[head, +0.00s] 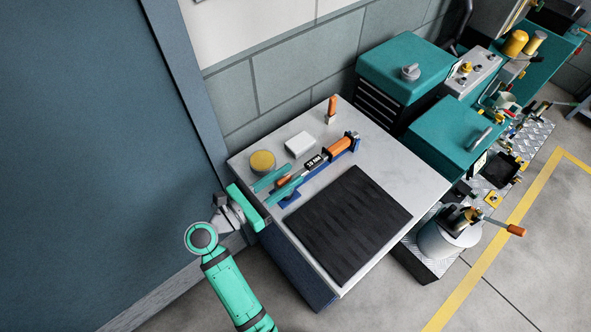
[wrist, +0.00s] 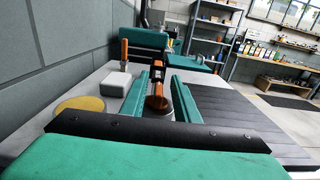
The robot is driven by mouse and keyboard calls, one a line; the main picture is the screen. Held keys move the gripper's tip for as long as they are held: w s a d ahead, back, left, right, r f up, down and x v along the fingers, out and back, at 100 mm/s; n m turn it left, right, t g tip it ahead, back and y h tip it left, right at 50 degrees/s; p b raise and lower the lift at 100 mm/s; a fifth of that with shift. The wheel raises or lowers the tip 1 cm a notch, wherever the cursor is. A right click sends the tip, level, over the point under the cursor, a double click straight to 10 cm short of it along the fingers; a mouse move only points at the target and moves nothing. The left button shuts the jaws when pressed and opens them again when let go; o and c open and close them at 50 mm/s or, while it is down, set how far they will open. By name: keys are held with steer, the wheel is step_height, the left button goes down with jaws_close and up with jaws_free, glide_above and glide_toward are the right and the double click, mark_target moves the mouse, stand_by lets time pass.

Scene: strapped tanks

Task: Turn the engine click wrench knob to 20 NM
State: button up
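The click wrench (head: 339,147) has an orange grip and a small dark display (head: 316,162) whose text looks like 10 NM but is too small to be sure. It lies along a blue holder (head: 355,142) on the bench. My gripper (head: 291,176) is open, with its two teal fingers near the wrench's lower-left end. In the wrist view the orange and dark wrench (wrist: 158,72) runs between the spread fingers, and a round brownish end (wrist: 157,106) sits between them. A gap shows beside it; I cannot tell whether either finger touches. The knob's markings are not readable.
The bench top (head: 407,170) also holds a black ribbed mat (head: 350,222), a white box (head: 299,145), a yellow-topped round tin (head: 262,162) and an upright orange-handled tool (head: 332,107). A wall borders the back left. Teal cabinets (head: 405,68) stand behind.

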mark_target(296, 176)
steer(key=shift+x, duration=1.6)
jaws_close()
